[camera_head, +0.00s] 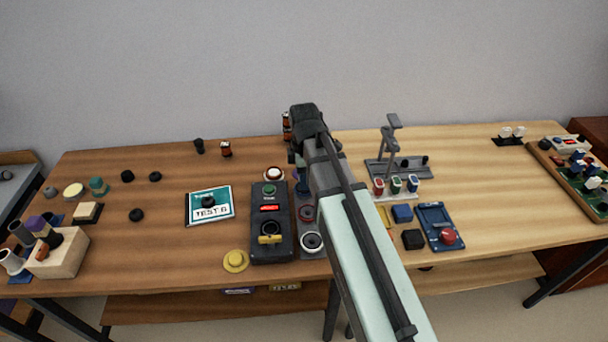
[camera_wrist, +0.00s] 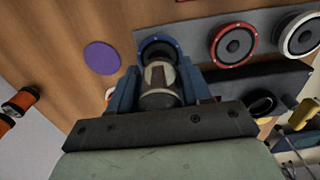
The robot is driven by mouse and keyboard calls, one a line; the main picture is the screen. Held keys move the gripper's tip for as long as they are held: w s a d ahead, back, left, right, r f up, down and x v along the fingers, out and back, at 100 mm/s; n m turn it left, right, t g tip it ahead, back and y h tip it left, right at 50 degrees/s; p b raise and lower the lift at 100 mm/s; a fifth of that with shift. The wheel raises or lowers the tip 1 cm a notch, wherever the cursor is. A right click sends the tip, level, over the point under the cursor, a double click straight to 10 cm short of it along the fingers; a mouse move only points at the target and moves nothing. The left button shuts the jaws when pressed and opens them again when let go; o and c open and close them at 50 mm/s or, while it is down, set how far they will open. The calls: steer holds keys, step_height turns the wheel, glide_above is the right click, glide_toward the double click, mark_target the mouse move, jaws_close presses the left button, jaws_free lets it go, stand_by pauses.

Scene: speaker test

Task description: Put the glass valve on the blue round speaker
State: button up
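My gripper (camera_wrist: 160,85) has its two blue fingers on either side of a short, glassy grey and cream cylinder with a dark core, which looks like the glass valve (camera_wrist: 159,97). The valve appears gripped between them. The blue round speaker (camera_wrist: 158,46) lies just beyond the valve in the wrist view, partly covered by it. I cannot tell whether the valve touches the speaker. In the head view my arm hides the valve and most of the blue speaker.
A red-rimmed speaker (camera_wrist: 233,40) and a white-rimmed speaker (camera_wrist: 300,34) sit on the same grey plate. A purple disc (camera_wrist: 102,57) lies beside it. A black control box (camera_head: 270,222) stands left of the speakers. Orange-and-black cylinders (camera_wrist: 20,102) stand nearby.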

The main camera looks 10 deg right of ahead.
steer(key=shift+o, duration=1.3)
step_height(320, 180, up, 12)
steer(key=shift+r, duration=0.15)
